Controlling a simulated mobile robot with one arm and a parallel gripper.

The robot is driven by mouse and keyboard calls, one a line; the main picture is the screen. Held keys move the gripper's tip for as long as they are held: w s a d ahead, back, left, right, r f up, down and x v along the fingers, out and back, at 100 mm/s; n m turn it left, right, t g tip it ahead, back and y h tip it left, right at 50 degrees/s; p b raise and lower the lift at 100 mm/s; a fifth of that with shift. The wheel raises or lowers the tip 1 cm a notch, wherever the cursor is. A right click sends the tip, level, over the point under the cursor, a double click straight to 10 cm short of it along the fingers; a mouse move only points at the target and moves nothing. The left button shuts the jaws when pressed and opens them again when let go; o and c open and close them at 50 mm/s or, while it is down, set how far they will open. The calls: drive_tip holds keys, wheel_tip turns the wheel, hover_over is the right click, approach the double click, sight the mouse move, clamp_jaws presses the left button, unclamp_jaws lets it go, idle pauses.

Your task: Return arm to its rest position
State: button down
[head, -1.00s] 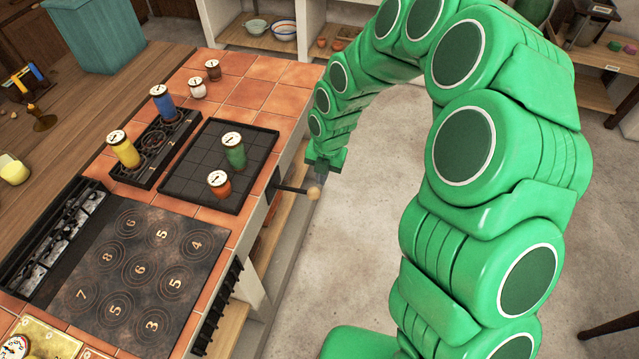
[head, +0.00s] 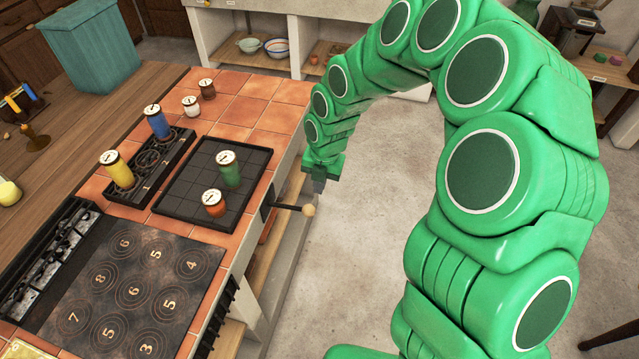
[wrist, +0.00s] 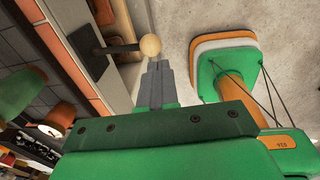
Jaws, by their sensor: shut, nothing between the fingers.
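My green arm arches over the floor to the right of the tiled counter. My gripper (head: 318,186) points down beside the counter's edge, just above and to the right of a dark lever with a round wooden knob (head: 309,210). In the wrist view my gripper's grey fingers (wrist: 156,66) are together with nothing between them. The wooden knob (wrist: 150,45) shows just past the fingertips there; I cannot tell whether they touch it.
A black gridded tray (head: 205,205) holds a green canister (head: 229,170) and an orange one (head: 214,205). A black rack (head: 150,165) holds a yellow and a blue canister. A numbered hotplate (head: 125,295) lies nearer. The concrete floor (head: 375,180) beside the counter is open.

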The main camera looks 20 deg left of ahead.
idle(0.3)
drive_tip(key=s+d+r+m, duration=0.5)
drive_tip(key=d+r+m, duration=0.3)
drive_tip(key=d, duration=0.1)
drive_tip(key=s+d+r+m, duration=0.5)
drive_tip(key=d+r+m, duration=0.3)
drive_tip(key=d+m, duration=0.1)
drive_tip(key=s+d+r+m, duration=0.3)
drive_tip(key=s+d+m, duration=0.3)
drive_tip(key=s+m, duration=0.3)
drive_tip(key=s+d+r+m+g+h, duration=0.1)
drive_tip(key=s+d+r+m, duration=0.2)
drive_tip(key=s+d+m, duration=0.3)
drive_tip(key=s+m, duration=0.4)
drive_tip(key=shift+d, duration=0.2)
